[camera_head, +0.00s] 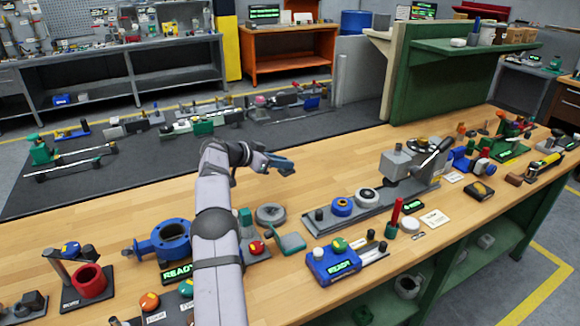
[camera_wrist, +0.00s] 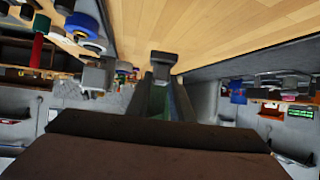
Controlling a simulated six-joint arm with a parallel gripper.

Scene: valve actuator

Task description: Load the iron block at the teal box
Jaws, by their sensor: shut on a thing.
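My gripper (camera_head: 287,168) is raised above the far edge of the bench in the head view, pointing right. In the wrist view its fingers are shut on a small dark grey block (camera_wrist: 163,61), which looks like the iron block. In the head view the block is too small to make out. A low teal piece with a flat top (camera_head: 290,242), perhaps the teal box, lies on the bench right of my arm, nearer the camera than the gripper. A teal upright piece (camera_head: 246,222) stands beside it. My gripper is apart from both.
A grey rail fixture (camera_head: 375,205) carries blue and grey rings right of the teal pieces. A blue round valve body (camera_head: 170,240) is left of my arm. Bare wood (camera_head: 110,215) shows at far left.

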